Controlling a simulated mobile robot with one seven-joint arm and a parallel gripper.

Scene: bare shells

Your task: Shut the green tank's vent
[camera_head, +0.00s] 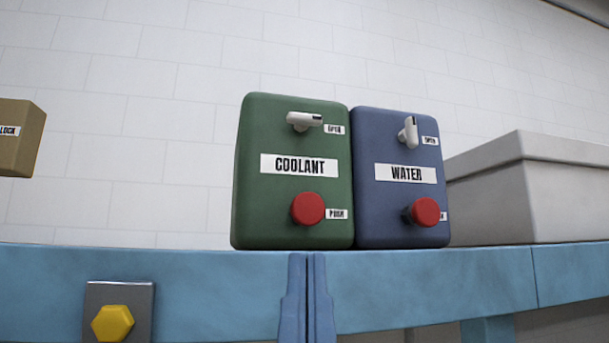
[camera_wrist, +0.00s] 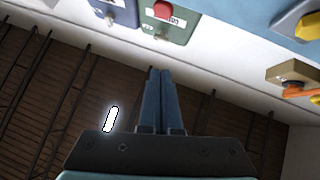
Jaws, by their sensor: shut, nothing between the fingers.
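The green tank (camera_head: 290,225), labelled COOLANT, stands on a blue ledge. Its vent handle, a pale lever (camera_head: 303,120) near the top, lies about level, its dark-marked end pointing right at a small tag that seems to read OPEN. A red knob (camera_head: 307,208) sits lower on its front. My gripper (camera_head: 307,258) is shut and empty, below and in front of the green tank's lower right part, apart from the lever.
A blue WATER tank (camera_head: 402,225) stands close at right, its lever (camera_head: 408,132) nearly upright. A pale box (camera_head: 540,195) is farther right. A brown box (camera_head: 20,140) is at left.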

